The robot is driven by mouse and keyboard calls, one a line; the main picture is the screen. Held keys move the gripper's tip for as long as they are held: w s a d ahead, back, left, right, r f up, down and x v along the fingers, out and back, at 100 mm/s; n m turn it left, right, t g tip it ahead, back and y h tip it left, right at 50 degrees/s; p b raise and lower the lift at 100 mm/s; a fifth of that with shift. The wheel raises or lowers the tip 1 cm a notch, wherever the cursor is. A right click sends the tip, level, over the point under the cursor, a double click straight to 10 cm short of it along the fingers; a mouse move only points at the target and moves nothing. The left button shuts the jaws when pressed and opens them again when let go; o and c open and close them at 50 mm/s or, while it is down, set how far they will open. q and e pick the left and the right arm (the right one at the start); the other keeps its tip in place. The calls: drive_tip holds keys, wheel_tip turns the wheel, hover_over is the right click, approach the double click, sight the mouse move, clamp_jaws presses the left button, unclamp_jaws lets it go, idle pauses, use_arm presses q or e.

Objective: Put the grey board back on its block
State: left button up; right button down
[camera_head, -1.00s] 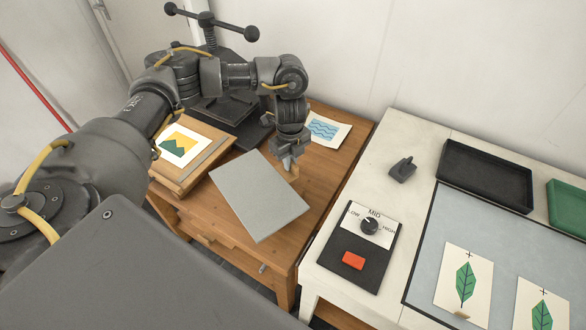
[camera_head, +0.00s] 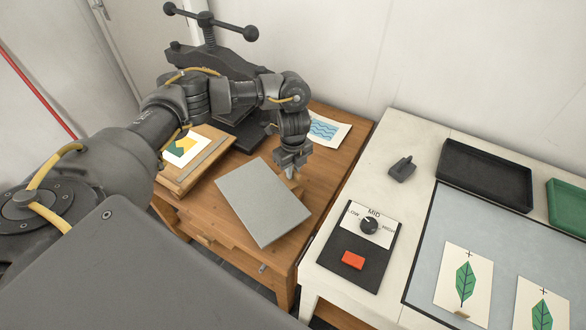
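The grey board (camera_head: 262,203) is a flat plain rectangle over the front right part of the wooden table. My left gripper (camera_head: 292,173) points down at the board's far right edge. It appears shut on that edge, beside a small tan wooden piece; the fingertips are small and the contact is partly hidden. I cannot tell whether the board touches the table. No other block shows clearly under the board. My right gripper is out of view.
A black screw press (camera_head: 208,42) stands at the back. A blue wave print (camera_head: 326,130) lies behind the gripper. The white table at right holds a dial box (camera_head: 352,262), a small dark tool (camera_head: 402,169), a black tray (camera_head: 486,205) and leaf prints (camera_head: 464,283).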

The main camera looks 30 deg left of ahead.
use_arm(q)
drive_tip(key=o, duration=0.3)
drive_tip(key=shift+r, duration=0.1)
drive_tip(key=shift+r, duration=0.35)
wheel_tip(320, 180, up, 12)
drive_tip(key=shift+f+p, duration=0.25)
drive_tip(key=shift+p, duration=0.1)
